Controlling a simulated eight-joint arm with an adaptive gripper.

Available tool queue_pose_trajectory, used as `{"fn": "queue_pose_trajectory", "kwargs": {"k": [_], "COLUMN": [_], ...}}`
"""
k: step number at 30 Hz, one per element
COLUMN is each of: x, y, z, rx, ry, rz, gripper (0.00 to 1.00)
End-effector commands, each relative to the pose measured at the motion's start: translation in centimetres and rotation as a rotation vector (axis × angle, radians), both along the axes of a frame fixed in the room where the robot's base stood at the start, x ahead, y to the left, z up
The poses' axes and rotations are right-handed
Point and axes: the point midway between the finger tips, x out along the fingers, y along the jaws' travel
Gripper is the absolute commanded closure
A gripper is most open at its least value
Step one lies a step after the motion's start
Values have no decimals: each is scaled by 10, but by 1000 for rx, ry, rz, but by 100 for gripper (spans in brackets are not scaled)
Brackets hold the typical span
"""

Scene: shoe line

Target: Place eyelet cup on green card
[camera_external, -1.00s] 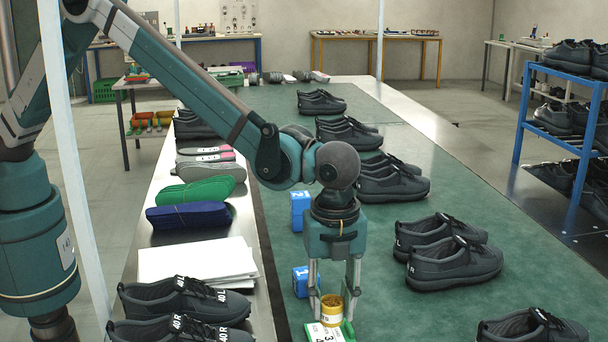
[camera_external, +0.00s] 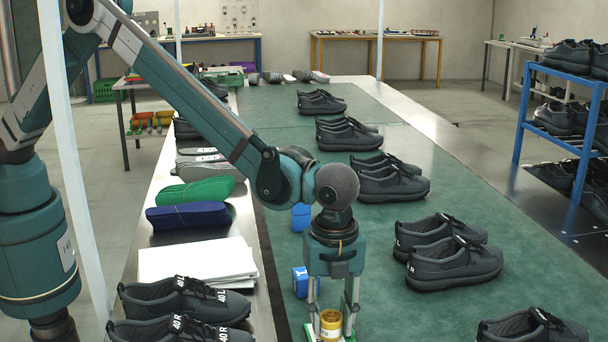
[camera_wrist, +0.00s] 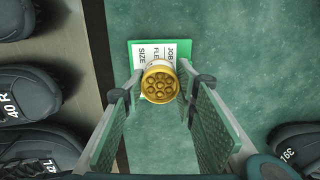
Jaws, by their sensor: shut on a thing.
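The eyelet cup (camera_external: 331,326) is a small yellow-gold cup with a white label band. The wrist view shows its open top full of round brass eyelets (camera_wrist: 159,83). My gripper (camera_external: 331,316) points down and is shut on the cup, one finger on each side. The green card (camera_wrist: 137,49) lies flat on the green belt, with a white printed label on it. In the wrist view the cup is over the card's lower part and hides some of it. I cannot tell whether the cup's base touches the card.
Blue numbered blocks (camera_external: 300,282) stand on the belt just left of my gripper. Pairs of dark shoes (camera_external: 455,262) stand along the belt to the right. White paper (camera_external: 195,261) and more shoes lie on the metal edge at left.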

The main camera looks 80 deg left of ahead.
Motion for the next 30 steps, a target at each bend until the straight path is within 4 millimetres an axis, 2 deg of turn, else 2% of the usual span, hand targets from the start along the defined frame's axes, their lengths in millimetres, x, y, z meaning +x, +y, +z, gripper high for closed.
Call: {"fn": "queue_pose_trajectory", "kwargs": {"k": [1,4,18,23,30], "x": [0,0,0,0,0], "y": [0,0,0,0,0], "z": [-1,0,4,17,51], "rx": [0,0,0,0,0], "ry": [0,0,0,0,0], "rz": [0,0,0,0,0], "gripper": [67,56,56,56,56]}}
